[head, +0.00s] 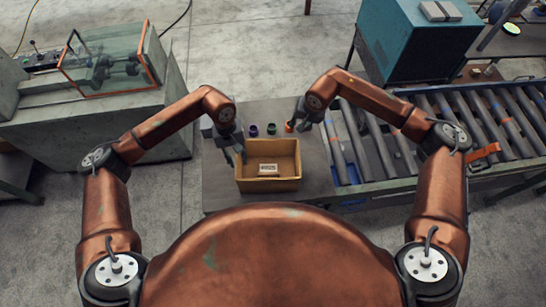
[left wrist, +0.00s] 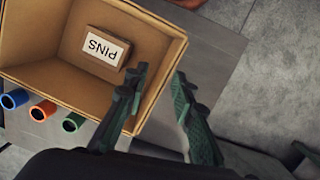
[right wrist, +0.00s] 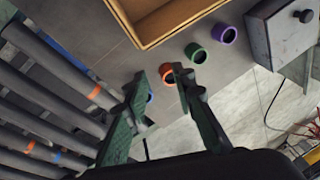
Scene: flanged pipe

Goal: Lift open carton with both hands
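The open brown carton (head: 298,183) stands on the grey table, with a small box labelled PINS (head: 268,170) inside. It also shows in the left wrist view (left wrist: 40,75) and at the top of the right wrist view (right wrist: 150,40). My left gripper (head: 236,157) is open at the carton's left wall. In the left wrist view, its fingers (left wrist: 160,76) appear on either side of that wall, without visible grip. My right gripper (head: 296,122) is open and empty behind the carton's right side, near the orange ring (right wrist: 167,73). It is apart from the carton.
Purple (head: 253,131), green (head: 271,129) and blue (left wrist: 14,98) ring-like pieces lie behind the carton with the orange one. A roller conveyor (head: 385,150) borders the table on the right. A teal machine (head: 415,40) stands behind it. A glass-guarded machine (head: 105,65) stands left.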

